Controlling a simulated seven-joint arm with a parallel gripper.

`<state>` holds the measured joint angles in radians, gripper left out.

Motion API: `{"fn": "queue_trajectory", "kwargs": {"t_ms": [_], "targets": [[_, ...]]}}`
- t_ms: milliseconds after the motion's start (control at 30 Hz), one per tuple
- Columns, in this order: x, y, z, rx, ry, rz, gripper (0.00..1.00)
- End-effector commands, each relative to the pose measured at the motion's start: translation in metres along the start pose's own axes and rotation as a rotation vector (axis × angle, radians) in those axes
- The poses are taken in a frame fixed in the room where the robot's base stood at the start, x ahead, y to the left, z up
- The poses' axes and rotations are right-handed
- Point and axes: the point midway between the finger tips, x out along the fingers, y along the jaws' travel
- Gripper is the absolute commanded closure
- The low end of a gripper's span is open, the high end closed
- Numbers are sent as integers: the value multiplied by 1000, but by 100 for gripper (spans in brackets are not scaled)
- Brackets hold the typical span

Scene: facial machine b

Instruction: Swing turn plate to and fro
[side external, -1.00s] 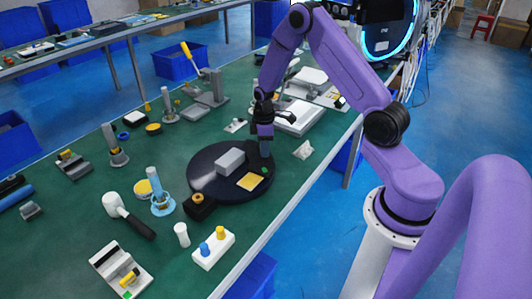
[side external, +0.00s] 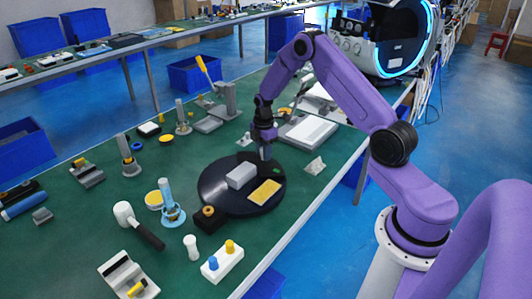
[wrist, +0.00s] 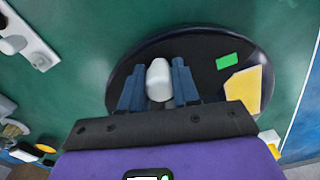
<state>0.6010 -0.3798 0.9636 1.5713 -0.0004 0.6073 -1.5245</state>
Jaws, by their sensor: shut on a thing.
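The turn plate (side external: 214,198) is a black round disc lying on the green table. It carries a light grey block (side external: 241,175), a yellow card (side external: 264,192) and a small green piece (side external: 277,170). My gripper (side external: 265,157) points down at the plate's far side, behind the block. In the wrist view its blue-grey fingers (wrist: 158,88) stand either side of a pale rounded piece (wrist: 158,80) over the plate. The jaws are shut on a part of the turn plate; where they grip is mostly hidden. The green piece also shows in the wrist view (wrist: 227,61).
A black box with an orange ring (side external: 208,216) sits at the plate's front left rim. A white tray (side external: 308,131) lies behind. The table edge is to the right.

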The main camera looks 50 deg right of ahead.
Motion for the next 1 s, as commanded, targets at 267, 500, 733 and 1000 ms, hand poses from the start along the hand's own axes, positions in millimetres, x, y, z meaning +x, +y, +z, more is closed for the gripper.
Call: {"fn": "queue_trajectory", "kwargs": {"t_ms": [267,500,733,1000], "targets": [[-1,2,-1,-6,1,4,100],[-1,2,-1,-5,1,3,44],[0,1,-1,-5,1,2,44],[-19,2,-1,-6,1,5,44]]}}
